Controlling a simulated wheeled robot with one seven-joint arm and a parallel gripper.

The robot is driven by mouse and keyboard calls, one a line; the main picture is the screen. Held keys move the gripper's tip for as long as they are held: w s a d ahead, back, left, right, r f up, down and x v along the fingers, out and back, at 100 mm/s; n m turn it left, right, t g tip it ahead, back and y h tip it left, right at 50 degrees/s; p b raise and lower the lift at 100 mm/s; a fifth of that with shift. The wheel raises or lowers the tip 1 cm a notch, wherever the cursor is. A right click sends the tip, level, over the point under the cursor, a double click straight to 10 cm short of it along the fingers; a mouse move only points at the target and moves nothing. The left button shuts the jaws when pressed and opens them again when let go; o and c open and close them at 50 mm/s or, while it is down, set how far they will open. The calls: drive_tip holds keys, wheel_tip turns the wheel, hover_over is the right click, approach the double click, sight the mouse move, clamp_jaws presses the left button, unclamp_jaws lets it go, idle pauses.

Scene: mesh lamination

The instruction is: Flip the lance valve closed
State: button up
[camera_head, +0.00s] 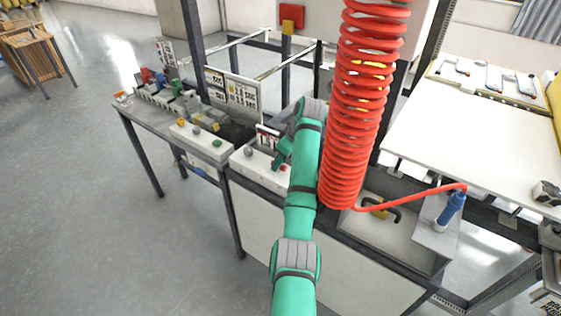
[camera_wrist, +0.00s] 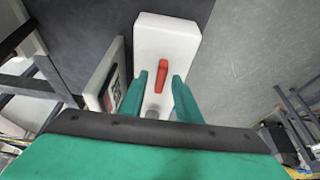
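In the wrist view a red lever (camera_wrist: 161,76) stands on a white box (camera_wrist: 168,38), between and just beyond the tips of my gripper (camera_wrist: 160,74). The two green fingers are apart with a gap on each side of the lever; whether either touches it I cannot tell. In the head view my gripper (camera_head: 279,160) is over the white box (camera_head: 252,170) at the bench front, and a little red (camera_head: 284,167) shows beside it. A blue lance (camera_head: 450,209) on the red hose stands in a holder at the right. No part is labelled as the lance valve.
A coiled red hose (camera_head: 352,110) hangs close to the right of my arm. Another white box with knobs (camera_head: 202,142) is to the left on the bench. A small sign panel (camera_wrist: 105,85) stands beside the white box. Open grey floor (camera_head: 70,190) lies at the left.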

drive_tip(key=shift+r, duration=0.1)
drive_tip(key=v, duration=1)
drive_tip(key=shift+r, duration=0.3)
